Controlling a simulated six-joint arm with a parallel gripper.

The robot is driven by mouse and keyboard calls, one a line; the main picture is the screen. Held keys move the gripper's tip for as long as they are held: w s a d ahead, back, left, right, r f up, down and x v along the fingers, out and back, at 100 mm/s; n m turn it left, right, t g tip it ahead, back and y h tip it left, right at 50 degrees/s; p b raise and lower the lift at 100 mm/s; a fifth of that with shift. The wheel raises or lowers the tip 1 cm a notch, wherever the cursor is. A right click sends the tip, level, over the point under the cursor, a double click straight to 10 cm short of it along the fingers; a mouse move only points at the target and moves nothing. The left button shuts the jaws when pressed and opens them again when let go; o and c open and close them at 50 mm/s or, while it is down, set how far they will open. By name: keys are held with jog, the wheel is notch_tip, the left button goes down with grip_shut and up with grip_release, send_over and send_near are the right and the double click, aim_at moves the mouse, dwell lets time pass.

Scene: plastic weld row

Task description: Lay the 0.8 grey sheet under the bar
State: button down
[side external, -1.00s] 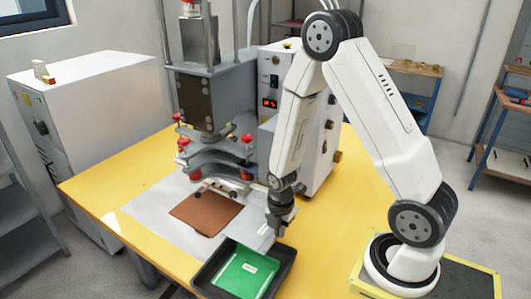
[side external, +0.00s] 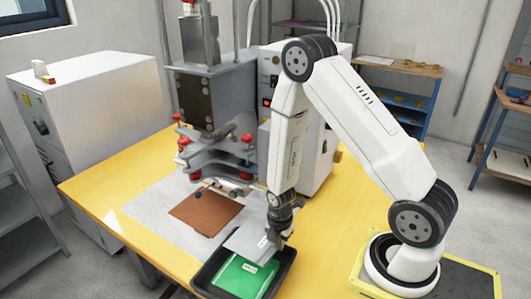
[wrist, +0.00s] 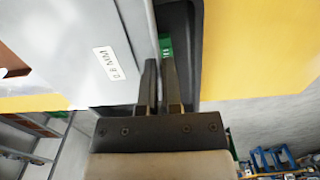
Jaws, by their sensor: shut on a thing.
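My gripper (side external: 277,240) is shut on the edge of the grey sheet (side external: 247,240). The sheet is over the far left part of the black tray, and it also shows in the wrist view (wrist: 85,45) with a white label (wrist: 116,62) reading 0.8 MM. In the wrist view the gripper fingers (wrist: 160,88) pinch the sheet's right edge. The press with its bar (side external: 225,183) stands beyond, over the metal plate. A brown sheet (side external: 206,212) lies on that plate in front of the bar.
The black tray (side external: 290,262) on the yellow table (side external: 325,225) holds a green sheet (side external: 238,278) with a white label. The pale metal plate (side external: 150,208) spreads around the brown sheet. Red-knobbed clamps (side external: 247,139) stick out from the press.

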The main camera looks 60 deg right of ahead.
jog(key=shift+f, duration=1.15)
jog(key=shift+f, duration=0.15)
jog(key=c, duration=0.8)
grip_release()
notch_tip(320, 180, up, 12)
jog(key=shift+r, duration=0.2)
dwell(0.4)
